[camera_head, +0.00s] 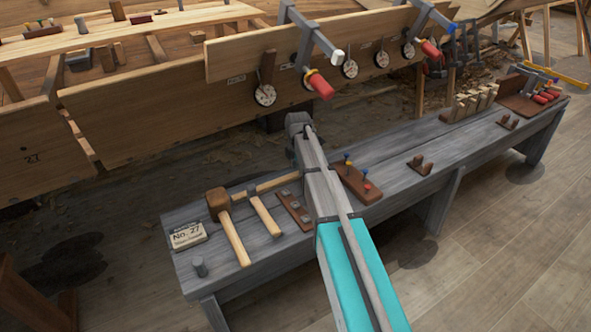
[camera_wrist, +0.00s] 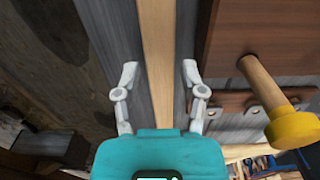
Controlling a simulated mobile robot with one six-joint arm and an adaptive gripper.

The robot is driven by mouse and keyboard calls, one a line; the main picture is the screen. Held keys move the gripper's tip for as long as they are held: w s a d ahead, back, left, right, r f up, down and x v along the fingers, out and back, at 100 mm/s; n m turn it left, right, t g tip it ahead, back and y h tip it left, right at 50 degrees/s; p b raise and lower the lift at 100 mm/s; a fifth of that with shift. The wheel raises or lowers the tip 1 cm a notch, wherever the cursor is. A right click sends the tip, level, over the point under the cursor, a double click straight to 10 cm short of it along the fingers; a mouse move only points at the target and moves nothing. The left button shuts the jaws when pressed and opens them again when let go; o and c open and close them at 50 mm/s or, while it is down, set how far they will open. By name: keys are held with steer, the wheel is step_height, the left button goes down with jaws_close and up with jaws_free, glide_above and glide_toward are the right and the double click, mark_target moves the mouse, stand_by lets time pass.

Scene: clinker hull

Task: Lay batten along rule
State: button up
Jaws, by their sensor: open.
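A pale wooden strip, seemingly the batten (camera_wrist: 157,45), runs lengthwise up the wrist view over grey planks. My gripper (camera_wrist: 160,70) is open, with one finger on either side of the strip and a gap to each. I cannot tell how high the fingertips are above it. In the head view, my arm covers the gripper; a pale strip (camera_head: 278,184) lies on the grey bench and runs behind my arm. I cannot make out a rule in either view.
The bench (camera_head: 460,143) holds a mallet (camera_head: 218,200), a hammer (camera_head: 262,212), a number card (camera_head: 187,236) and a brown rack of coloured-top tools (camera_head: 358,182). A yellow-ended tool (camera_wrist: 292,126) stands close right of my gripper. Clamps (camera_head: 312,38) hang on the hull plank behind.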

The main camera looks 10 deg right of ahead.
step_height(320, 180, up, 10)
steer(key=p, duration=0.9)
steer(key=shift+r+p, duration=0.15)
steer(key=shift+p, duration=0.2)
stand_by(0.4)
steer(key=s+a+m, duration=0.2)
steer(key=s+m, duration=1.9)
steer(key=s, duration=0.6)
steer(key=shift+s+a+m, duration=0.15)
steer(key=shift+s+m, duration=0.05)
steer(key=shift+m, duration=0.1)
steer(key=shift+r, duration=0.1)
